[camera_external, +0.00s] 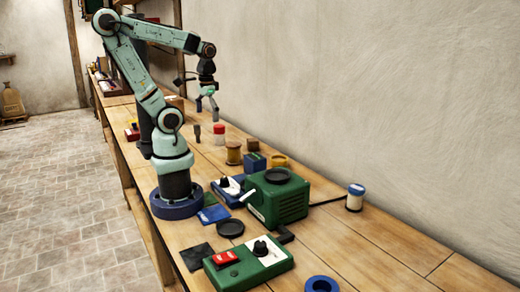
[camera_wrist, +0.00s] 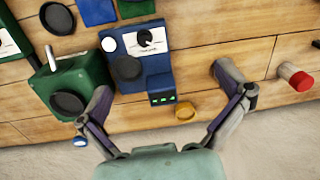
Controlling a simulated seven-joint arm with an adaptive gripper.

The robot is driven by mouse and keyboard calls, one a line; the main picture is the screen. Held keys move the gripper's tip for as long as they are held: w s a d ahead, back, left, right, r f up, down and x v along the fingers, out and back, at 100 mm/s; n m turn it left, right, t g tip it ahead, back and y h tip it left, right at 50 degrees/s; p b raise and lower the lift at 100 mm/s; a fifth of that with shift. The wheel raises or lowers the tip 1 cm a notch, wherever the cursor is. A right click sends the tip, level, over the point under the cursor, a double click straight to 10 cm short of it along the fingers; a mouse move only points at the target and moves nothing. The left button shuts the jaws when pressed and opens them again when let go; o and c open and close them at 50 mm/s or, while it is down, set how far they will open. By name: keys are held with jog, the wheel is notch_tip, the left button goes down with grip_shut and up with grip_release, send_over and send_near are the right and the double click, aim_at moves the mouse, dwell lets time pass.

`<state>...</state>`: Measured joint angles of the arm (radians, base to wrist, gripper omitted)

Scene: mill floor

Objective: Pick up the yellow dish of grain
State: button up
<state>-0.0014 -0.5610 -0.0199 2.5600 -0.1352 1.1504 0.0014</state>
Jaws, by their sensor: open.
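The small round yellow dish (camera_external: 279,161) sits near the wall side of the bench, behind the green machine and right of a small blue box. It also shows in the wrist view (camera_wrist: 185,112), low and right of centre, beside the blue device's display end. Its contents are too small to make out. My gripper (camera_external: 207,112) is open above the bench, farther along it than the dish, fingers pointing down. In the wrist view my gripper (camera_wrist: 162,80) has its fingers spread wide with nothing held between them. The dish lies apart from both fingers.
The green machine (camera_external: 290,204) carries a black dish (camera_external: 278,175). The small blue box (camera_external: 255,162), a brown spool (camera_external: 233,152) and a red-topped jar (camera_external: 219,134) stand close by. A blue-lidded jar (camera_external: 355,197) stands near the wall. Bare planks lie to the right.

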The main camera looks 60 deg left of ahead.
jog(key=w+r+m+t, duration=0.2)
jog(key=w+r+m, duration=0.1)
jog(key=w, duration=0.4)
jog(key=w+r+m+t, duration=0.2)
jog(key=w+r, duration=0.1)
jog(key=w, duration=0.5)
jog(key=m+g, duration=0.2)
jog(key=g, duration=0.2)
send_over(279, 159)
jog(key=s+d, duration=0.2)
jog(key=shift+h, duration=0.4)
notch_tip(279, 159, down, 24)
jog(key=shift+d+f, duration=0.15)
jog(key=shift+f, duration=2.8)
